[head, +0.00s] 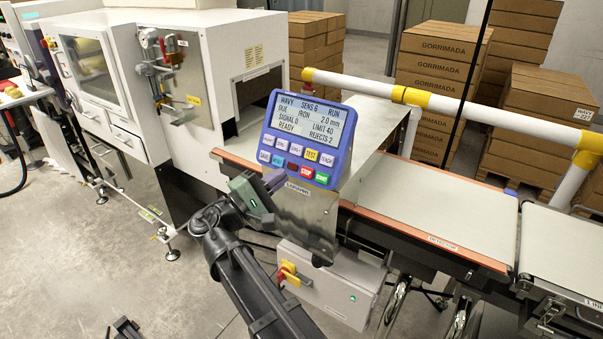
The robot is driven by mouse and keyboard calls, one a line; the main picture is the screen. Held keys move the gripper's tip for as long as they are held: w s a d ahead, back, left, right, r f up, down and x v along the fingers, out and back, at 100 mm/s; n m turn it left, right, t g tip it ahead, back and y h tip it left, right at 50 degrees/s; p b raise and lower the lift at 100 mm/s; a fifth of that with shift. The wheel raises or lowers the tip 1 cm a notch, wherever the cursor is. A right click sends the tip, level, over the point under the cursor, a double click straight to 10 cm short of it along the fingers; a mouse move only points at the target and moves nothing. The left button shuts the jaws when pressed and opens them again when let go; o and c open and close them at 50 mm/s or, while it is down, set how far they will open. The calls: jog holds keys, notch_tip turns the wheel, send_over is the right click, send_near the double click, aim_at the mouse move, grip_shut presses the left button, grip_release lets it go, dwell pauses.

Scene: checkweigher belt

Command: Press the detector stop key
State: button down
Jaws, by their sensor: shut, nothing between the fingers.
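The detector panel (302,140) is a blue box with a grey screen on a steel housing, facing me at a tilt. Its screen reads WAVY, SENS 6, RUN, READY and REJECTS 2. The red stop key (306,171) is in the lower key row, left of the green start key (321,178).
The detector belt (440,215) runs right from the panel. A white-and-yellow rail (370,86) passes behind it. A grey box with a red-and-yellow switch (289,274) hangs below the panel. A white machine (215,60) stands left, and stacked cartons (435,70) stand behind.

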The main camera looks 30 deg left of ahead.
aim_at(300, 175)
jog(key=shift+w+f, duration=0.1)
jog(key=shift+w, duration=0.05)
jog(key=shift+w+f+b, duration=0.65)
jog(key=shift+w, duration=0.6)
jog(key=shift+w+f+b, duration=0.65)
jog(key=shift+w+b, duration=0.05)
jog(key=shift+w, duration=0.6)
jog(key=shift+w+f+b, duration=0.65)
jog(key=shift+w, duration=0.6)
jog(key=shift+w, duration=0.1)
jog(key=shift+w+f, duration=0.15)
jog(key=shift+w, duration=0.15)
jog(key=shift+w+f+b, duration=0.2)
jog(key=shift+w+b, duration=0.15)
jog(key=shift+b, duration=0.05)
jog(key=shift+s+r, duration=0.1)
jog(key=shift+s+r+p, duration=0.25)
jog(key=shift+s+p, duration=0.15)
jog(key=shift+s, duration=0.25)
